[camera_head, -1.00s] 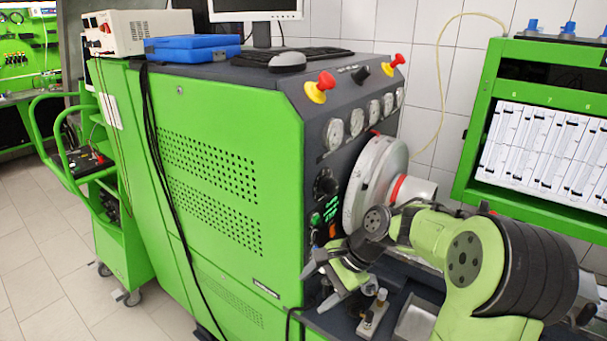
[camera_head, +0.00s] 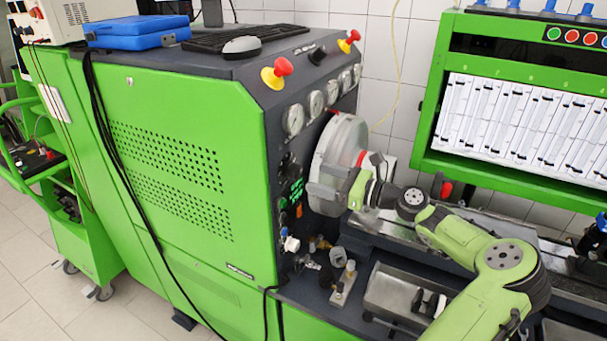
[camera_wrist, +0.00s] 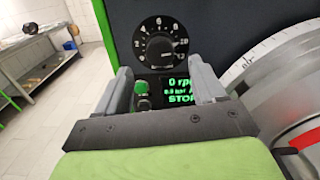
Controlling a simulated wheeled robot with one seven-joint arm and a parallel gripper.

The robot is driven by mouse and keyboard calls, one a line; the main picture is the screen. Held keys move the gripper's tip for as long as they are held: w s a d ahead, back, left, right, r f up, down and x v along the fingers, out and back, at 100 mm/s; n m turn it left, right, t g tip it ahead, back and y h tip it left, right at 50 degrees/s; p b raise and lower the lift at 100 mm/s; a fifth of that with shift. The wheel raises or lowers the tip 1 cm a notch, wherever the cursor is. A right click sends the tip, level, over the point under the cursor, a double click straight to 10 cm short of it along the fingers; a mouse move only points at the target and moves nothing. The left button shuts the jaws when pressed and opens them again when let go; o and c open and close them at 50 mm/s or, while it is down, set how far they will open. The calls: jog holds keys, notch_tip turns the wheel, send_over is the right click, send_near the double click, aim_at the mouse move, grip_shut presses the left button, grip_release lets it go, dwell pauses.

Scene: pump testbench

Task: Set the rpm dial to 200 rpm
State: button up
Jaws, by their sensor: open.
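The black round dial (camera_wrist: 160,46) with white numbers around its rim is on the dark panel, near the top middle of the wrist view. Its setting is too small to read surely. Below it, the green-lit display (camera_wrist: 181,90) shows 0 rpm and STOP, partly covered by my right finger. My gripper (camera_wrist: 160,76) is open and empty, its grey fingers pointing toward the panel below and either side of the dial, apart from it. In the head view my gripper (camera_head: 315,180) is in front of the panel's right part, beside the display (camera_head: 296,191); the dial (camera_head: 288,164) is dim there.
The big grey disc (camera_head: 338,160) is close to my gripper on the right. A green button (camera_wrist: 141,87) is below the dial. Red mushroom buttons (camera_head: 277,73) and gauges (camera_head: 293,121) are above on the machine. Small fittings (camera_head: 343,283) and a metal tray (camera_head: 400,297) are below.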

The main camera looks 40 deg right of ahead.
aim_at(299, 172)
jog(key=x, duration=0.5)
jog(key=shift+w, duration=0.25)
jog(key=c, duration=1.1)
jog(key=shift+o, duration=0.2)
